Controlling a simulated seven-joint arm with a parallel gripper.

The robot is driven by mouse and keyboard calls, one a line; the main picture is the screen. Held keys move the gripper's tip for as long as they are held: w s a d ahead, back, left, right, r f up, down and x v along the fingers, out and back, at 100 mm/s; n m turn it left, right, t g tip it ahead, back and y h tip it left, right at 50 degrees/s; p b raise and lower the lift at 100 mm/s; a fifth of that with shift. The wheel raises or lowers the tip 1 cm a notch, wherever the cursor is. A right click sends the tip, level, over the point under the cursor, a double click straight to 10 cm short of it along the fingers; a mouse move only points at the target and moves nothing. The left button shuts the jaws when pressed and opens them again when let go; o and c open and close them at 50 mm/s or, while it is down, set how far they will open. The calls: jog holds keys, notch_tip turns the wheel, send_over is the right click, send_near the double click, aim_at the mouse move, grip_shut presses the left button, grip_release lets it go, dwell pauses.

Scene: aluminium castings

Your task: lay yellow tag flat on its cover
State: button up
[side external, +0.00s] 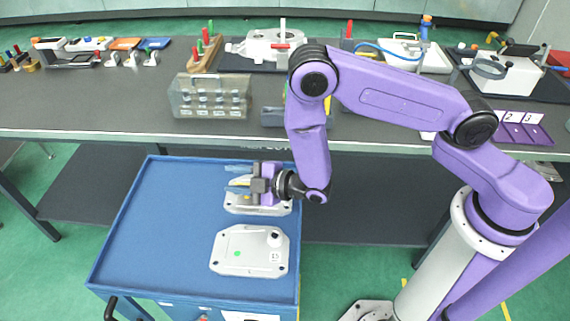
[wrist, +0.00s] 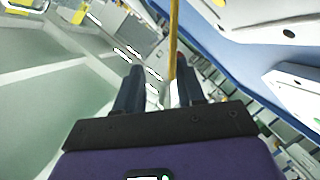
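The yellow tag (side external: 240,182) shows between my fingers in the side view, just above the far pale casting cover (side external: 237,208). In the wrist view the yellow tag (wrist: 173,35) is a thin strip seen edge-on, running from the top edge down between the fingertips, nearer the right finger. My gripper (side external: 237,179) points left, low over the far cover, and hides part of it. In the wrist view my gripper (wrist: 160,75) has its fingers apart, with a gap beside the strip. Whether the tag touches the cover or a finger cannot be told.
A second pale cover (side external: 232,262) with a white knob and a green dot lies nearer on the blue cart top (side external: 150,235). The cart's left side is clear. Behind stands a dark bench (side external: 90,118) with a clear box (side external: 210,96) and several fixtures.

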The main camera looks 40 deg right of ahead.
jog(key=s+d+r, duration=0.7)
jog(key=s+r, duration=0.3)
jog(key=s, duration=0.2)
dwell(0.8)
jog(key=shift+r, duration=0.1)
dwell(0.3)
jog(key=shift+s, duration=0.1)
jog(key=s+r+m+g+h, duration=0.1)
jog(key=s+m+g, duration=0.2)
jog(key=s+g, duration=0.7)
jog(key=s+d+r+g+h, duration=0.1)
jog(key=s+d+r+h, duration=0.2)
jog(key=d, duration=0.4)
jog(key=s+d+r+g+h, duration=0.2)
jog(key=s+d+r+h, duration=0.1)
jog(key=d, duration=0.4)
jog(key=shift+s+d+r+m, duration=0.15)
jog(key=shift+s+r+m, duration=0.2)
jog(key=shift+s, duration=0.45)
